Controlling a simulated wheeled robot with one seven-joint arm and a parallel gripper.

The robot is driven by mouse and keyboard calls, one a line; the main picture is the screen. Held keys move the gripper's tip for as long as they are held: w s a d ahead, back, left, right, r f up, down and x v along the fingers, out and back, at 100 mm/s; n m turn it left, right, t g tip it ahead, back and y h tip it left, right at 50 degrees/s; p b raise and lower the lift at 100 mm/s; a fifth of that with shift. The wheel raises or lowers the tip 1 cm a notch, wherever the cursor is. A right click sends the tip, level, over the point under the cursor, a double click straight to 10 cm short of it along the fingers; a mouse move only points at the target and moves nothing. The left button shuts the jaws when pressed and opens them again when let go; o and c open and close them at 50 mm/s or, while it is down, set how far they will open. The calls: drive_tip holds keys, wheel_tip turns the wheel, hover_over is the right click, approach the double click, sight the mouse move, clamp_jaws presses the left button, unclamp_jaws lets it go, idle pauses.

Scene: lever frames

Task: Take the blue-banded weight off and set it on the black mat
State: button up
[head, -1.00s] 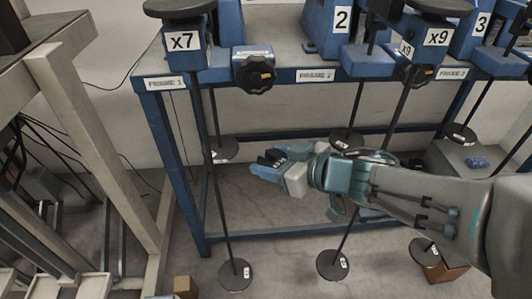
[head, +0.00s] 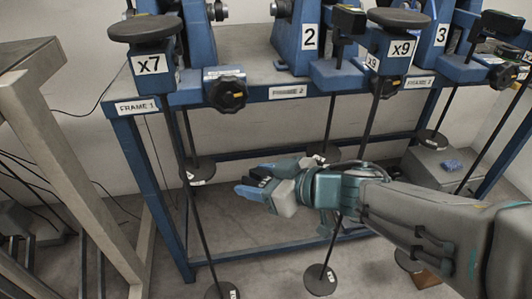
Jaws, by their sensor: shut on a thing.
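My gripper (head: 256,184) is in the middle of the head view, in front of the blue stand and pointing left. It is shut on a small dark thing that its blue fingers mostly hide. I cannot make out a blue band on it. Round dark weights hang on thin rods beneath the stand: one on the left (head: 198,171), one in the middle (head: 322,154) and one low in front (head: 319,280). I cannot tell a blue band on any of these. My gripper is apart from the left rod in the picture. I see no black mat.
The blue stand (head: 150,190) carries lever frames with "x7" (head: 150,64) and "x9" (head: 401,48) blocks. A grey table (head: 70,170) is at left. A grey box (head: 425,172) with a blue thing (head: 452,166) on it is at right. Thin rods cross the space around my arm.

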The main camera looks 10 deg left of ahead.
drive_tip(key=s+d+b, duration=0.2)
drive_tip(key=d+b, duration=0.1)
drive_tip(key=d, duration=0.2)
drive_tip(key=shift+s+d+b, duration=0.3)
drive_tip(key=shift+d+b, duration=0.05)
drive_tip(key=shift+d, duration=0.05)
idle(0.7)
drive_tip(key=a+p, duration=0.1)
drive_tip(key=a, duration=0.1)
drive_tip(key=w+a+p, duration=0.1)
drive_tip(key=a, duration=0.1)
drive_tip(key=shift+w+a+r+p, duration=0.1)
drive_tip(key=shift+r+p, duration=0.2)
drive_tip(key=shift+p, duration=0.05)
drive_tip(key=shift+w+a+f, duration=0.1)
drive_tip(key=shift+w+a, duration=0.15)
